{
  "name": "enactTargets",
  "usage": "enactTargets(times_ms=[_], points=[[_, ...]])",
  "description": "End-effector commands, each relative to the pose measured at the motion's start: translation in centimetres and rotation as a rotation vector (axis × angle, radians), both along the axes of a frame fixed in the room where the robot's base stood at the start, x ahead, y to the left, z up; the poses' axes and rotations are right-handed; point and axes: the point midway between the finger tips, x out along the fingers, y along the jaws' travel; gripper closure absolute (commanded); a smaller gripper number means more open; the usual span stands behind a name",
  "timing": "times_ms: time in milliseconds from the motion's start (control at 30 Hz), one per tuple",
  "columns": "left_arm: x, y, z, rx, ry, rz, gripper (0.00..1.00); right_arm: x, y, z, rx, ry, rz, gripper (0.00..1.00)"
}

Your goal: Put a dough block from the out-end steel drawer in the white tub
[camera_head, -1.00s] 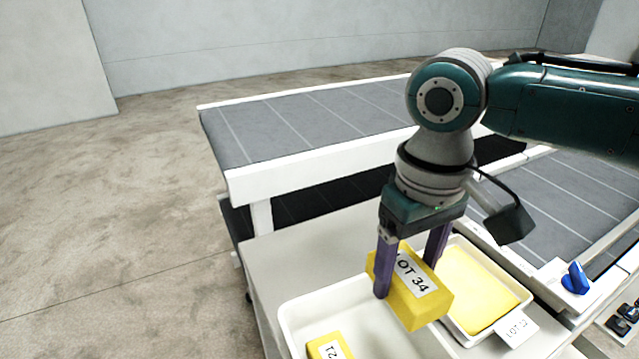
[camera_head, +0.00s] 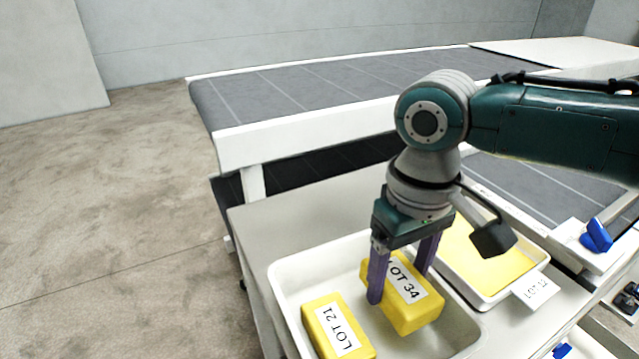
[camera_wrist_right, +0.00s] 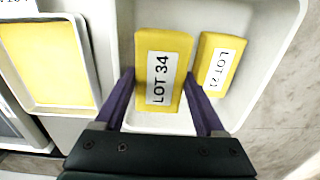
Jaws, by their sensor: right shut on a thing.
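My right gripper (camera_head: 402,283) is shut on a yellow dough block (camera_head: 410,308) labelled LOT 34, one purple finger on each side. The held block is over the inside of the white tub (camera_head: 283,300); I cannot tell whether it touches the tub floor. A second yellow block (camera_head: 336,330), labelled LOT 21, lies in the tub to its left. In the right wrist view the held block (camera_wrist_right: 163,55) sits between the fingers, with the LOT 21 block (camera_wrist_right: 218,62) beside it. My left gripper and the out-end steel drawer are not identifiable in view.
A shallow white tray (camera_head: 488,297) with a yellow sheet and a LOT tag stands right of the tub. The grey belt (camera_head: 300,95) of the sheeter runs behind. A blue knob (camera_head: 596,236) is at the right. Bare bench top (camera_head: 255,232) lies behind the tub.

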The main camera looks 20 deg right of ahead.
Motion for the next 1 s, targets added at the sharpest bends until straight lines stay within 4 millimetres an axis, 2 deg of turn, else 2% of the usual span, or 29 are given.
enactTargets(times_ms=[467,500,733,1000], points=[[0.03,-0.25,-0.06,-0.01,-0.001,0.006,0.5,0.05,0.0,-0.16,0.0,-0.002,0.0,1.0],[0.03,-0.26,-0.06,-0.01,-0.001,0.006,0.5,0.05,0.0,-0.16,0.0,-0.002,0.0,0.26],[0.03,-0.26,-0.07,-0.01,-0.001,0.006,0.5,0.04,-0.02,-0.17,-0.001,-0.001,0.0,0.0],[0.03,-0.2,-0.06,-0.008,-0.001,0.005,0.5,-0.01,-0.08,-0.13,-0.002,0.0,-0.001,0.0]])
